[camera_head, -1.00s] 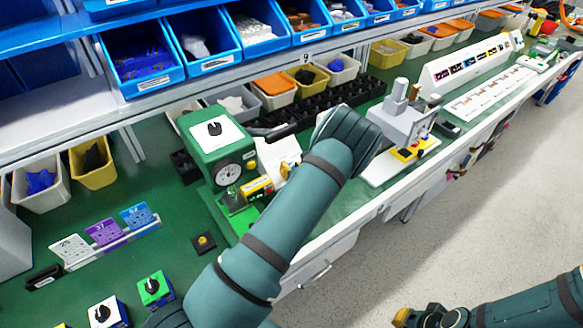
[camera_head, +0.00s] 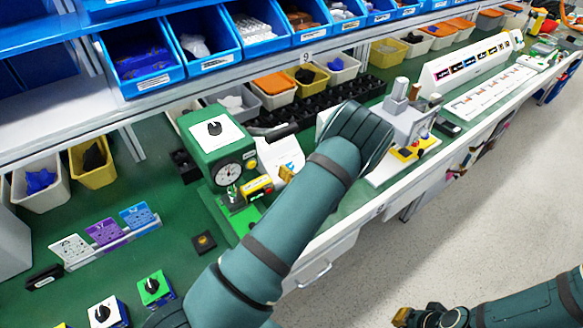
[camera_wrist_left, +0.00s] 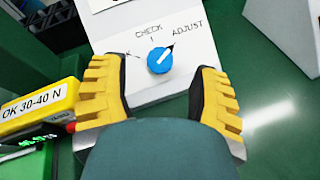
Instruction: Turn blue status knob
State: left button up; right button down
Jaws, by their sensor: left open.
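The blue knob (camera_wrist_left: 160,60) is on a white panel (camera_wrist_left: 118,22) printed CHECK and ADJUST; its white mark points toward ADJUST. My left gripper (camera_wrist_left: 158,80) is open, with one yellow finger on each side of the knob and a gap on both sides. I cannot tell its exact distance from the knob. In the head view my left arm (camera_head: 345,150) hides the left gripper and the knob. My right gripper (camera_head: 404,317) shows only partly at the bottom edge of the head view, away from the bench.
A green gauge machine (camera_head: 222,160) with a yellow OK 30-40 N display stands left of my left arm. A grey device (camera_head: 408,122) on a white base is to its right. Bins and a black tray (camera_head: 350,88) line the back. The bench front edge is close.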

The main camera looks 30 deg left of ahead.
pick_arm(q)
jog(key=v, duration=0.8)
jog(key=shift+d, duration=0.25)
jog(key=shift+s+r, duration=0.1)
